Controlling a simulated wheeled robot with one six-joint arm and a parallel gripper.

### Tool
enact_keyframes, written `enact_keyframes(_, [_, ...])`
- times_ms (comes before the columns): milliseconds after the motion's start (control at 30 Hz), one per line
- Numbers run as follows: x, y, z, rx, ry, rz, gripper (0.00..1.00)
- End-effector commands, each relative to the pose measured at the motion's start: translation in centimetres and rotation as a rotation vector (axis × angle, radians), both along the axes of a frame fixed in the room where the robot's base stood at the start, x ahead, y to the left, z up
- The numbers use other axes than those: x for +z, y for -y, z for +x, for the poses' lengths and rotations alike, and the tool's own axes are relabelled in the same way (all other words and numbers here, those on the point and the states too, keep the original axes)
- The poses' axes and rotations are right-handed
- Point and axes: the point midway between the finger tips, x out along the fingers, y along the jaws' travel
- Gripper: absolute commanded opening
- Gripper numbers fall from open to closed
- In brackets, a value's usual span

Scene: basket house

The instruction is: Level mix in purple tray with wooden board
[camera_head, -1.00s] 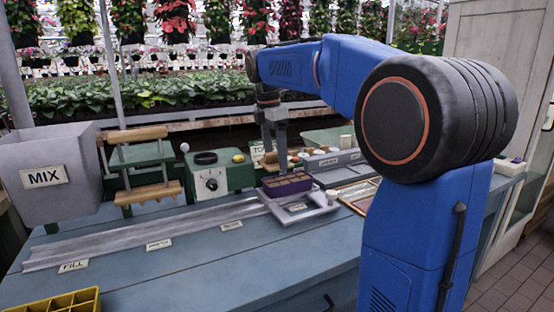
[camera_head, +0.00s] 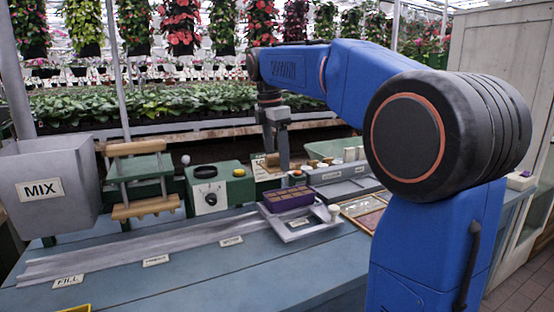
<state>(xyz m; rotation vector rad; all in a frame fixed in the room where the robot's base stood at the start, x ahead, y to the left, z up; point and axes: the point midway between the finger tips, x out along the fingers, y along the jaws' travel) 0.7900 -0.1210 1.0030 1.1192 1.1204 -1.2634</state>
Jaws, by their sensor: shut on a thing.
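The purple tray (camera_head: 288,199) sits on a grey stand in the middle of the bench, with brown mix in its cells. The mix surface is too small to judge for level. My gripper (camera_head: 276,158) points down behind the tray, above the back of the bench by a partly hidden label. It is shut, and a light brown wooden piece (camera_head: 271,160), seemingly the wooden board, shows at its fingers. Its outline is partly hidden by the fingers.
A grey MIX hopper (camera_head: 42,187), a green wooden-roller frame (camera_head: 145,180) and a green control box (camera_head: 220,187) stand left. A metal rail (camera_head: 150,246) runs along the bench. A grey labelled box (camera_head: 342,180) stands right of the gripper.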

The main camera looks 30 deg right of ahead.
Motion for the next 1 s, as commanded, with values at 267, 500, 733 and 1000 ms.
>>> enact_keyframes(267, [2.3, 0.0, 0.0, 0.0, 0.0, 0.0, 0.44])
enact_keyframes(500, [4.2, 0.0, 0.1, 0.0, 0.001, 0.0, 0.44])
enact_keyframes(733, [5.2, 0.0, 0.0, 0.0, 0.0, 0.0, 0.44])
enact_keyframes(1000, [5.3, 0.0, 0.0, 0.0, 0.0, 0.0, 0.44])
